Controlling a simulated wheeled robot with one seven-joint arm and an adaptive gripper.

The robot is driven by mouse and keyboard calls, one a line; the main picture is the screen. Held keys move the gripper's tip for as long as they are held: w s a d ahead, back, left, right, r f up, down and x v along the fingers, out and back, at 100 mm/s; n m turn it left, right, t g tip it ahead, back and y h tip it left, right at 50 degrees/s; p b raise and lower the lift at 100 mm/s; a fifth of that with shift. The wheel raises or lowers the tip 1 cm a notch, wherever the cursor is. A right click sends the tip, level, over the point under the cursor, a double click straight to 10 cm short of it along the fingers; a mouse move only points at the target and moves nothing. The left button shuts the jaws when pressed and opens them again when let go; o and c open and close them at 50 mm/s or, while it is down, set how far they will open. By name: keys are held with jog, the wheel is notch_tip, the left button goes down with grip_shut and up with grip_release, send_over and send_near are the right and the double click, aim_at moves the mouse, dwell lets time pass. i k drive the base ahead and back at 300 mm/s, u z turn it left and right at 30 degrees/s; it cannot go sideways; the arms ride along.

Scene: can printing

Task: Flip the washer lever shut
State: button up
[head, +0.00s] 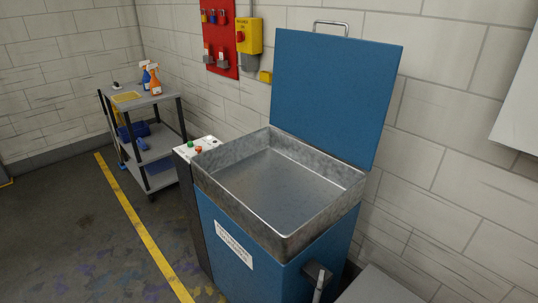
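The blue washer (224,247) stands in the middle of the head view, with an open metal basin (270,180) on top. Its blue lid (333,97) is raised upright at the back, with a metal handle on its top edge. A lever (319,289) with a pale metal bar sits at a dark bracket (316,270) on the washer's front right corner. The bar points down and runs to the bottom edge of the picture, so its end is cut off. My gripper is not in view.
A control panel (199,146) with coloured buttons is on the washer's left side. A grey cart (157,150) with spray bottles stands farther left. A grey surface (380,287) lies close right of the lever. The floor (70,235) at left is clear.

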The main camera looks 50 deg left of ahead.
aim_at(322, 272)
jog(key=u, duration=0.05)
jog(key=k, duration=0.95)
jog(key=u, duration=1.35)
jog(key=i, duration=0.5)
jog(key=z, duration=0.1)
